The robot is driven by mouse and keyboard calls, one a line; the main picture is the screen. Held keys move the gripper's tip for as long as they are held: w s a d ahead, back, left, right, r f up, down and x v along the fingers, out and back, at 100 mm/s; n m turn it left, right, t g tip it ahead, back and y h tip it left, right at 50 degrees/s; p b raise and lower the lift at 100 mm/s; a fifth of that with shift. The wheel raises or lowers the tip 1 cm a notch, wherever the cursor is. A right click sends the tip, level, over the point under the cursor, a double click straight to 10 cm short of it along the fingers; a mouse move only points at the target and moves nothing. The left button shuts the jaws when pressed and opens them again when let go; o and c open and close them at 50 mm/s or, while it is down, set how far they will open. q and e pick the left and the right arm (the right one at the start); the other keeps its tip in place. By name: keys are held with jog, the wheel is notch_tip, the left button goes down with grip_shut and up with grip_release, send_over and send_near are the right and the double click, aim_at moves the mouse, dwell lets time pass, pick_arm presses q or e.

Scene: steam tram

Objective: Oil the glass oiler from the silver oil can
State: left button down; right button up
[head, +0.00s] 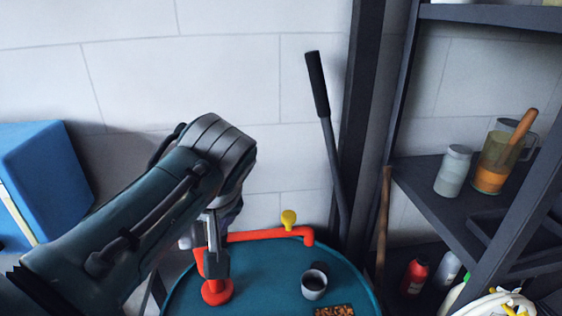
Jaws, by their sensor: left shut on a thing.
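My left gripper (213,262) points down over the left part of a round teal table, in front of a red pipe (262,235). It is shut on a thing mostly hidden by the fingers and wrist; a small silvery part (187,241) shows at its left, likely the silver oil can. A small amber-yellow rounded piece (289,218) stands on top of the red pipe, to the right of the gripper and apart from it; it may be the glass oiler. My right gripper is not in view.
The teal table (262,275) also holds a grey cup (314,285) and a brown grainy block (334,310). A black-gripped lever (325,110) rises behind. A dark shelf (450,215) at right holds a grey jar (454,172) and a glass jug (500,155). A blue box (55,175) stands left.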

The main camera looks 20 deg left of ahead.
aim_at(206, 245)
pick_arm(q)
notch_tip(206, 245, down, 4)
jog(key=t+y+b, duration=0.2)
jog(key=b, duration=0.4)
jog(key=shift+f+b, duration=0.1)
jog(key=shift+b, duration=0.2)
jog(key=f+t+y+b, duration=0.1)
jog(key=b, duration=0.4)
jog(key=w+a+f+n+t+y+b, duration=0.1)
jog(key=t+y+b, duration=0.1)
jog(key=b, duration=0.4)
jog(key=shift+w+f, duration=0.15)
jog(key=shift+w, duration=0.05)
